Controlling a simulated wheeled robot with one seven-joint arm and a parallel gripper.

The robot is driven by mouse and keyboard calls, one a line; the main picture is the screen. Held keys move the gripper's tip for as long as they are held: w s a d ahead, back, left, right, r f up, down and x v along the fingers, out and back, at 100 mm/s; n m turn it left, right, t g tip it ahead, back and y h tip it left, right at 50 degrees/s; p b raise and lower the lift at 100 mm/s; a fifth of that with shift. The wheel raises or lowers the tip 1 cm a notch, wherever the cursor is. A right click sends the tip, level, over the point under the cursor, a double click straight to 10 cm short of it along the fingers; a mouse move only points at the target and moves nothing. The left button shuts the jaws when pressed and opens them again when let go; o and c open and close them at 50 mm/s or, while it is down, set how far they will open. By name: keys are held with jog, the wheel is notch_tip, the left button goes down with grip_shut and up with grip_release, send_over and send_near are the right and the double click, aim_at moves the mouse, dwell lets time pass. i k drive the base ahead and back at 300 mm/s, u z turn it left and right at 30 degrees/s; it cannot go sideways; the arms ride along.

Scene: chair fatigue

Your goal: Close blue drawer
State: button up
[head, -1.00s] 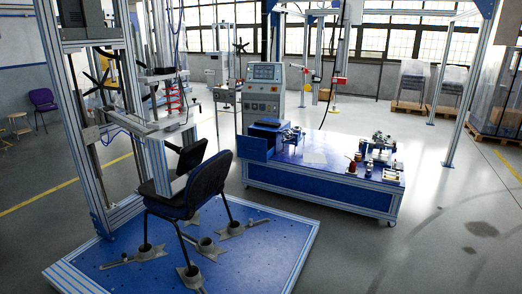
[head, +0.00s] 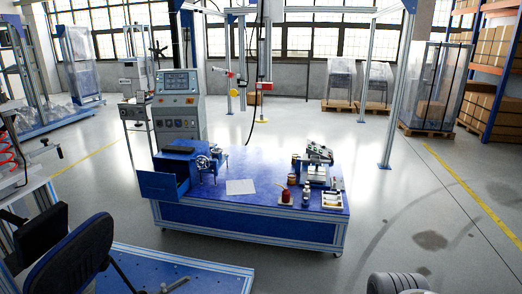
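The blue drawer (head: 158,186) shows in the head view at the left end of the low blue workbench (head: 250,228). It is pulled out from its blue cabinet (head: 180,150) toward the front left, and its dark inside shows from above. Its front panel faces me. My gripper is not in view. A grey rounded part at the bottom right edge looks like part of my arm, well away from the drawer.
A grey control console (head: 178,105) stands behind the drawer. A dark chair (head: 75,255) on a blue test platform (head: 190,268) is at the lower left. Bottles (head: 306,195) and a tray (head: 332,200) lie on the bench's right.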

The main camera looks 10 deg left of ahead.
aim_at(161, 184)
jog(key=i, duration=2.4)
jog(key=u, duration=1.85)
